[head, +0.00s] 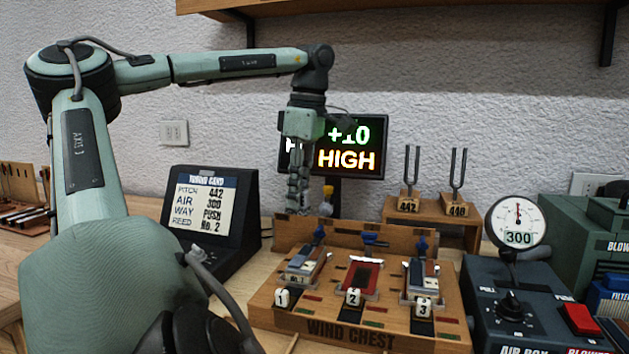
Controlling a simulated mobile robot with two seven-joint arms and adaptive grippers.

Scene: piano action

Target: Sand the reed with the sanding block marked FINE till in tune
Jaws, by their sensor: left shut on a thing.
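My left gripper (298,196) points down behind the wind chest (350,334), left of the display. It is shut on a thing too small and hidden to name. The chest has places numbered 1, 2 and 3, each with a blue clamp behind. Places 1 (305,264) and 3 (423,279) hold grey-topped parts. The display (371,132) reads +10 HIGH. No block marked FINE can be read. My right gripper is not in view.
The tuning card (207,205) reads pitch 442, air 300, way push, reed No. 2. Tuning forks (410,176) marked 442 and 440 stand behind. The air box (530,318) with a gauge (516,222) at 300 is right.

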